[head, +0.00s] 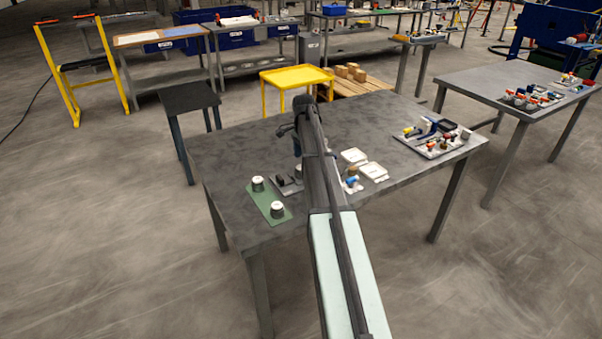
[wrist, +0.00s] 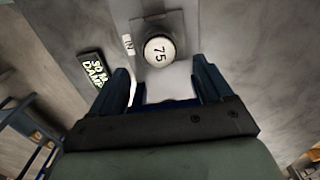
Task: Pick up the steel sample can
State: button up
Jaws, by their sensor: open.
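In the wrist view, a round white top marked "75" (wrist: 160,51) sits on a grey plate (wrist: 176,22). It looks like a can seen from above; its sides are mostly hidden, so I cannot tell if it is steel. My gripper (wrist: 164,76) is open, with its two dark blue fingers apart and the round top just beyond and between their tips; nothing is held. My arm hides most of my gripper there.
A small white "IN" label (wrist: 128,45) and a black lettered plate (wrist: 91,70) lie left of the round top. On the grey table (head: 240,150), white cards (head: 374,171) lie right of my arm, and a tray of coloured parts (head: 430,150) stands farther right.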

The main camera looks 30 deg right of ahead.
aim_at(301, 171)
jog(key=f, duration=0.5)
jog(key=shift+w+a, duration=0.1)
jog(key=shift+a, duration=0.15)
jog(key=c, duration=1.2)
